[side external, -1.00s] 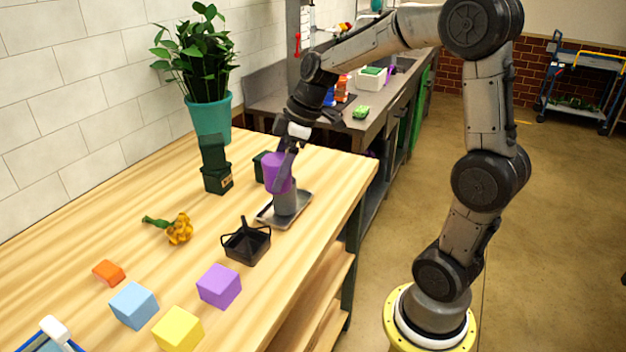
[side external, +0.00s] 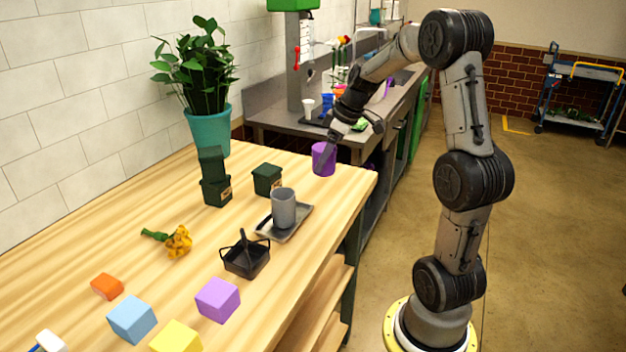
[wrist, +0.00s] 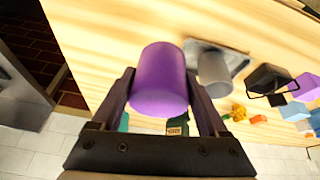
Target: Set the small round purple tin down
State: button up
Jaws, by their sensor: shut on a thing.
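The small round purple tin (side external: 323,160) is upright at the far right end of the wooden table. My gripper (side external: 329,150) is shut on it, coming in from above and the right. I cannot tell whether the tin's base touches the wood. In the wrist view the tin (wrist: 160,80) sits between the two dark fingers of my gripper (wrist: 160,84), one on each side.
A grey cup (side external: 284,208) stands on a small metal tray (side external: 292,230). Dark green boxes (side external: 267,179) and a potted plant (side external: 208,128) stand to the left. A black basket (side external: 246,258), yellow flower (side external: 178,241) and coloured blocks (side external: 217,300) are nearer. The table's right edge is close.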

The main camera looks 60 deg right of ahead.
jog(key=w+d+f, duration=0.1)
jog(key=f, duration=0.1)
jog(key=w+d+f, duration=0.1)
jog(key=w+f, duration=0.1)
jog(key=w+d+f, duration=0.1)
jog(key=w+f, duration=0.1)
jog(key=shift+d+f, duration=0.1)
jog(key=shift+d, duration=0.3)
jog(key=shift+w+d+f, duration=0.15)
jog(key=shift+f, duration=1.6)
jog(key=shift+f, duration=0.15)
jog(key=o, duration=1.3)
jog(key=shift+o, duration=0.2)
